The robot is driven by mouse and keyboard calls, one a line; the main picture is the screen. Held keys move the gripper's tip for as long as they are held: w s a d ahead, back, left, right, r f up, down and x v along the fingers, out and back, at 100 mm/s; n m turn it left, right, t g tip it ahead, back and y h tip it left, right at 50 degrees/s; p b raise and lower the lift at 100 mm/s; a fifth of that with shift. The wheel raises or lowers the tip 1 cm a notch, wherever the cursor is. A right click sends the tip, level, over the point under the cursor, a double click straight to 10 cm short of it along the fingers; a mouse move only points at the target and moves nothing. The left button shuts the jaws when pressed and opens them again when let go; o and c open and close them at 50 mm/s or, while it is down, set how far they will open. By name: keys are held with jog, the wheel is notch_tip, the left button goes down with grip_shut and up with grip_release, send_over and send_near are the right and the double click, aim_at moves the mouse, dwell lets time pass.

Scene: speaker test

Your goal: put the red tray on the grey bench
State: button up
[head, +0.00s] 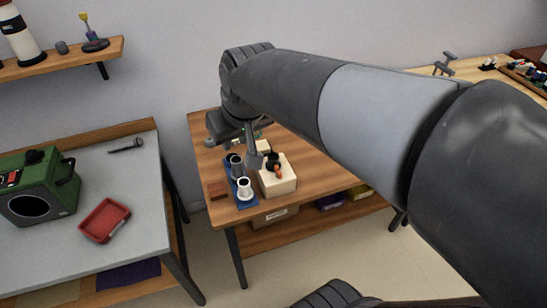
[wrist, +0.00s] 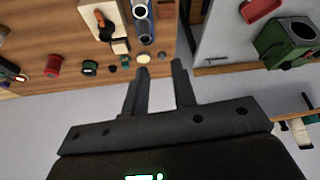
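The red tray (head: 104,220) lies flat on the grey bench (head: 120,172), near its front right part. It also shows at the top right of the wrist view (wrist: 262,9), on the grey bench top (wrist: 222,32). My gripper (head: 252,152) is over the wooden table to the right of the bench, well apart from the tray. In the wrist view my gripper's two fingers (wrist: 160,70) stand apart with nothing between them. Nothing hides the tray in the head view.
A green speaker (head: 38,188) and a dark tool (head: 126,145) sit on the bench. The wooden table (head: 315,178) holds a blue rack (head: 247,203) with cylinders and a cream block (head: 279,181). A gap separates bench and table. A wall shelf (head: 65,60) hangs above the bench.

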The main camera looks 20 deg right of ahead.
jog(key=s+d+m, duration=0.1)
jog(key=s+d, duration=0.2)
jog(key=s, duration=0.2)
jog(key=s+d+f+m+h, duration=0.1)
jog(key=s+d, duration=0.1)
jog(key=s, duration=0.3)
jog(key=shift+s+d+f+t, duration=0.3)
jog(key=shift+s+d+t, duration=0.05)
jog(key=shift+d+t, duration=0.05)
